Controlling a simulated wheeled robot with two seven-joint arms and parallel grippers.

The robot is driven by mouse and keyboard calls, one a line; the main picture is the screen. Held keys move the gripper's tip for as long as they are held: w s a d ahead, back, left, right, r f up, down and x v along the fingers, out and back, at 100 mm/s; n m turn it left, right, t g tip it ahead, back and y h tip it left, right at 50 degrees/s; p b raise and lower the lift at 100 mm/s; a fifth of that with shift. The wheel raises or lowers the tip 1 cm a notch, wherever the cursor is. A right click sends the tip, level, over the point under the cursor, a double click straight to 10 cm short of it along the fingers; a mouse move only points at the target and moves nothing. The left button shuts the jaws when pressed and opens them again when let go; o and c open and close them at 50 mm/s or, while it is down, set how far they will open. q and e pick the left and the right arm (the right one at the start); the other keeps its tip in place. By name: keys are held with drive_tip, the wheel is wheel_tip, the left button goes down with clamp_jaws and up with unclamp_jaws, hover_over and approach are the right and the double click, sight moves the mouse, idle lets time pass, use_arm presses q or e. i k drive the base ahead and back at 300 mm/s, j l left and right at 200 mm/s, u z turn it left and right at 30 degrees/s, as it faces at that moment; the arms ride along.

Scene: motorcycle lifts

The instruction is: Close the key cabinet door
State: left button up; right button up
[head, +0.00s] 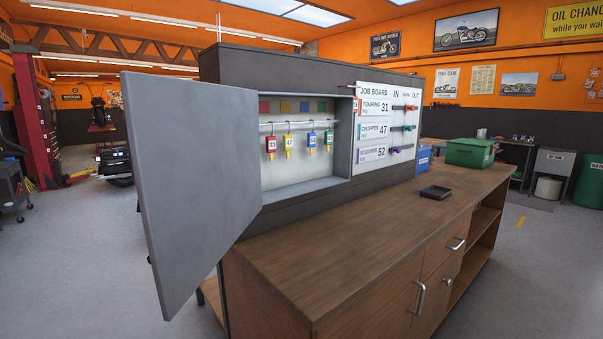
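The key cabinet (348,150) is set in the dark panel that rises behind the wooden counter. Its grey door (190,185) stands wide open, swung out to the left and towards me. The door fills much of the left middle of the head view. Inside, several keys with coloured tags (289,143) hang from a rail, below a row of coloured squares. Neither of my grippers is in the head view. The latch side of the door is its near left edge. Part of the cabinet's left inside is hidden behind the door.
The wooden counter (370,240) spans the front right, with drawers and handles facing right. A job board (386,130) is right of the cabinet. Grey floor (75,270) is free at left.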

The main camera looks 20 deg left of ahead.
sight(193, 146)
drive_tip(key=i+j+z, duration=0.1)
drive_tip(key=j, duration=0.85)
drive_tip(key=i+j+z, duration=0.1)
drive_tip(key=j, duration=0.85)
